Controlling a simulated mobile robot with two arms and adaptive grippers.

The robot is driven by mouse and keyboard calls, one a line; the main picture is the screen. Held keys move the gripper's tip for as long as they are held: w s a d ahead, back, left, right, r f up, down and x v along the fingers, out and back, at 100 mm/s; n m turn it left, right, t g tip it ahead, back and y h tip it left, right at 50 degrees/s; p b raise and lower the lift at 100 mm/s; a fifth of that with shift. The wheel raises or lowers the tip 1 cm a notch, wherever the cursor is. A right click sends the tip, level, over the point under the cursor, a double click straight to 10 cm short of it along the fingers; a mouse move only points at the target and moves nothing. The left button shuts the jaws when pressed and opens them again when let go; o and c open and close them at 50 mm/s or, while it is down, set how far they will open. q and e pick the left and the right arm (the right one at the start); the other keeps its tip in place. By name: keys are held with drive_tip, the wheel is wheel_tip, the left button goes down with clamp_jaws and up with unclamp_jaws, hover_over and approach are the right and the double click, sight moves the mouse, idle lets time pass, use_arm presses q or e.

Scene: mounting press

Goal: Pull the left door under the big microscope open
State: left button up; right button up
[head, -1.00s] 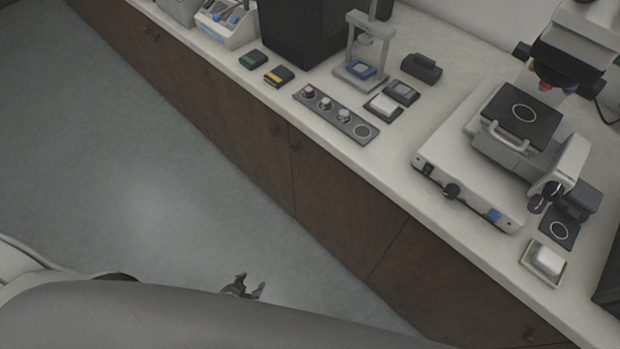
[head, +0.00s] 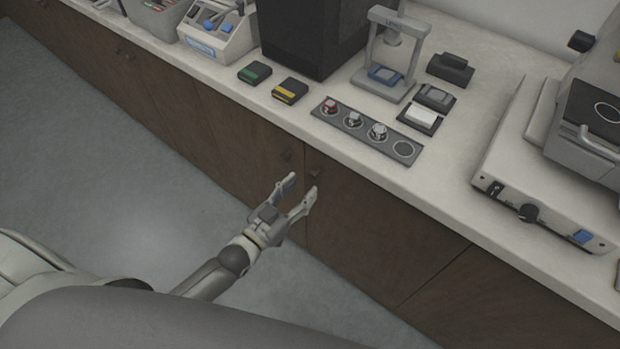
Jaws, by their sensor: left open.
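The big microscope (head: 590,125) stands on the counter at the right, cut off by the picture's edge. Below it, a brown cabinet door (head: 495,305) shows in part, right of a seam; no knob on it is in view. Left of that seam is another closed door (head: 375,235) with a dark knob (head: 315,173) at its upper left. A neighbouring door's knob (head: 286,155) sits just left of the gap between them. My left gripper (head: 302,185) is open and empty, its fingertips in front of the doors just below these knobs. Contact cannot be told. My right gripper is not in view.
The pale counter (head: 440,190) overhangs the doors. On it are a knob panel (head: 366,131), a small press (head: 390,60), a black box (head: 310,35) and small green and yellow boxes. The grey floor (head: 100,200) in front is clear.

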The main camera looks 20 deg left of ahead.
sight(312, 178)
use_arm(q)
drive_tip(key=x, duration=0.4)
drive_tip(key=shift+w, duration=0.3)
drive_tip(key=c, duration=1)
clamp_jaws()
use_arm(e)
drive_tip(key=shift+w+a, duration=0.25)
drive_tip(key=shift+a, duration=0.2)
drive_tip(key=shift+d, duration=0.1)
